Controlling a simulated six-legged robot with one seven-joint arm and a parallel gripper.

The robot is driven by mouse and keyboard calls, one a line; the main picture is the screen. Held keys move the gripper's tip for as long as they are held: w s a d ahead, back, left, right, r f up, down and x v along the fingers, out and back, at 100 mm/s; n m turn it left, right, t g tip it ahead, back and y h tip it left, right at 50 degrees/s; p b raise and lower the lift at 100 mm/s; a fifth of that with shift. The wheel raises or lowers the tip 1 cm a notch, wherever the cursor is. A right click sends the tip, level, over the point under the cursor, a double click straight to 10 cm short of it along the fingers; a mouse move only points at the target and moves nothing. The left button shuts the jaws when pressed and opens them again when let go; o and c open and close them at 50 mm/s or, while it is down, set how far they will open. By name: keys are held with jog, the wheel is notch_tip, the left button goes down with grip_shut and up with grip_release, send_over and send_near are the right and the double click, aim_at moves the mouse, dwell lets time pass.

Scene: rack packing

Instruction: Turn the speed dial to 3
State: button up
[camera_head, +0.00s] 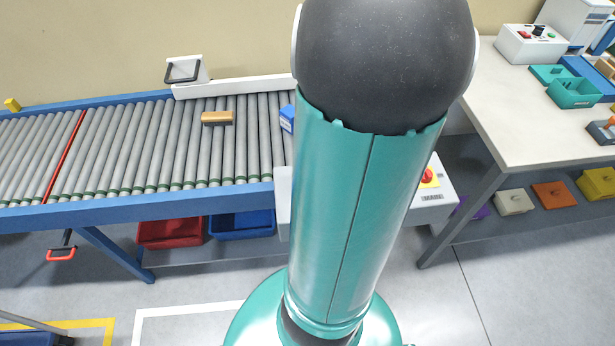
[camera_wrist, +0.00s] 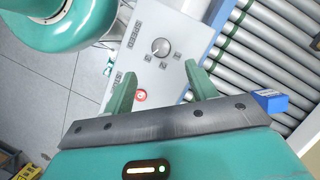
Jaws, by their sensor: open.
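The speed dial (camera_wrist: 160,47) is a round grey knob on a pale control panel (camera_wrist: 185,25) in the wrist view. Small dark labels stand around the dial, but their numbers are too small to read. My gripper (camera_wrist: 160,69) is open, with its two green fingers apart. The dial shows just beyond the fingertips, between their lines, and nothing is held. I cannot tell the height of the fingers above the panel. In the head view the panel (camera_head: 440,205) shows only in part; my arm hides the dial and my gripper.
A red button (camera_wrist: 141,95) sits on the panel between the fingers; it also shows on yellow in the head view (camera_head: 427,175). The roller conveyor (camera_head: 150,140) runs beside the panel, carrying a brown block (camera_head: 217,118) and a blue block (camera_wrist: 270,101). A workbench (camera_head: 500,110) stands right.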

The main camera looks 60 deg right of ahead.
jog(key=x, duration=1)
jog(key=shift+w+f, duration=0.1)
jog(key=shift+f, duration=0.35)
jog(key=c, duration=1)
